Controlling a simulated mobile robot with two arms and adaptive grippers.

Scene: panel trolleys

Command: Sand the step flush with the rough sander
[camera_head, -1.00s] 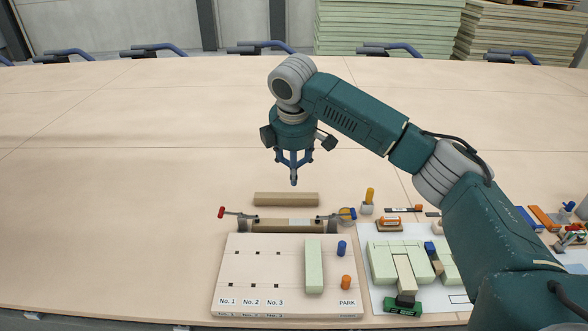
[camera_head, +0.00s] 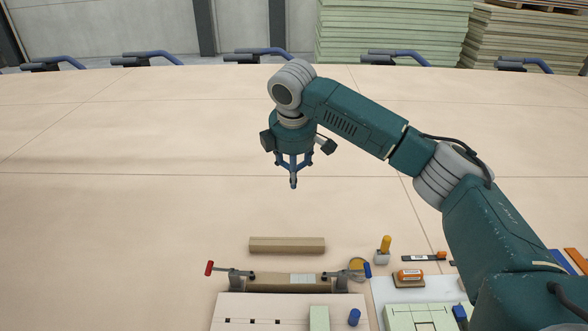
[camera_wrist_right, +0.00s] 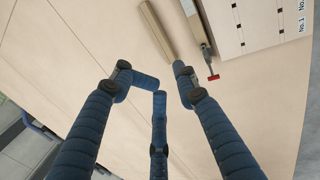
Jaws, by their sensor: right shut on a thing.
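My right gripper (camera_head: 293,184) hangs above the bare table, beyond the wooden pieces. Its blue fingers (camera_wrist_right: 160,92) are drawn in, and I cannot make out anything held between them. A wooden bar (camera_head: 262,284) with a pale patch (camera_head: 302,278) lies between two clamps, one with a red handle (camera_head: 209,268) and one with a blue handle (camera_head: 367,270). A step on it is too small to see. An orange-topped block (camera_head: 410,275), possibly a sander, rests on a pale pad right of the clamps. I cannot tell which tool is the rough sander. My left gripper is out of view.
A loose wooden bar (camera_head: 287,245) lies beyond the clamped one. A yellow-handled tool (camera_head: 385,245) stands to the right. A pale board (camera_head: 240,312) is cut off at the bottom. The table's left and middle are clear.

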